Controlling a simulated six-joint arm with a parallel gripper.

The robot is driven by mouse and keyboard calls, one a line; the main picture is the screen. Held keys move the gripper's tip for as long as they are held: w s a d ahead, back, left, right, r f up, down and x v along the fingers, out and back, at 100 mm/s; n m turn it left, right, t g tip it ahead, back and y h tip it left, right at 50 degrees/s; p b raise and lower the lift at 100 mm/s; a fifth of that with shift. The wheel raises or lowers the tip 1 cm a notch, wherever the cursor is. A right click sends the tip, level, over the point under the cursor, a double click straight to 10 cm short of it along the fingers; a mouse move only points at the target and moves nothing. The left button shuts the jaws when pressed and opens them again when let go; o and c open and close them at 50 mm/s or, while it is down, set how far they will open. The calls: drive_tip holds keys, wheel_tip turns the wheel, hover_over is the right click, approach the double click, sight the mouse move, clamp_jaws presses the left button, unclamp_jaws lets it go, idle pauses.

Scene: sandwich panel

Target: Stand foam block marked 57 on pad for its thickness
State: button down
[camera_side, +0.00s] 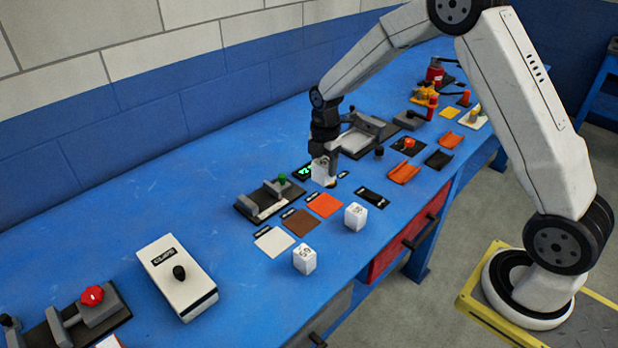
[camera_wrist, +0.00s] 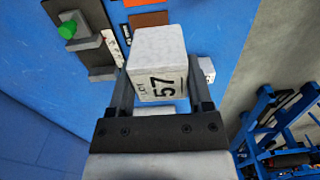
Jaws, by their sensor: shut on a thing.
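The white foam block marked 57 (camera_wrist: 157,62) is between the two dark fingers of my gripper (camera_wrist: 160,82) in the wrist view, its number facing the camera. In the side view my gripper (camera_side: 327,172) points down with the block (camera_side: 319,171) in it, beside a small dark readout with green digits (camera_side: 303,173). Whether the block touches anything beneath it is hidden. Flat pads lie in a row in front: orange (camera_side: 325,205), brown (camera_side: 300,222) and white (camera_side: 274,241). Which pad the task means is unclear.
Two other white numbered blocks stand on the blue bench, one by the orange pad (camera_side: 355,216), one nearer the front (camera_side: 304,259). A clamp fixture with a green knob (camera_side: 268,197) lies left of my gripper. A white box (camera_side: 178,277) stands further left, with clear bench behind it.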

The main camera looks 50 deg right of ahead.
drive_tip(key=s+d, duration=0.1)
drive_tip(key=s, duration=1)
drive_tip(key=shift+s+d, duration=0.3)
drive_tip(key=shift+d, duration=0.05)
drive_tip(key=shift+r, duration=0.1)
hover_over(326, 205)
drive_tip(key=shift+s+f, duration=0.2)
drive_tip(key=shift+f, duration=4.45)
drive_tip(key=shift+f, duration=0.1)
drive_tip(key=shift+w+f, duration=0.25)
drive_tip(key=shift+f, duration=1.5)
drive_tip(key=shift+f, duration=0.15)
